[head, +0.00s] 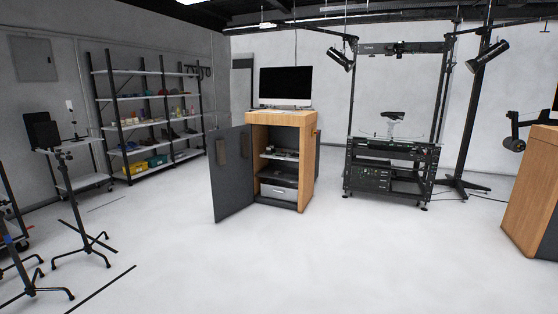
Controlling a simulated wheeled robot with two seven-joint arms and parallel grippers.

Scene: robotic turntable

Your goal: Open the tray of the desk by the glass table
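A wooden desk (309,165) with a dark monitor (285,84) on top stands in the middle of the head view. Its grey left door (232,180) is swung wide open, and a grey panel shows past its right side. Inside are a shelf (278,157) with small items and a light grey drawer-like box (279,191) at the bottom. I cannot tell which part is the tray. To its right is a black-framed stand (391,152) with what looks like a clear glass top and a small seat-like object on it. Neither of my grippers is in view.
A shelf rack (148,120) with coloured bins lines the left wall. Tripod stands (74,220) are at the left. Another wooden cabinet (530,200) cuts the right edge. The white floor (330,260) in front is clear.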

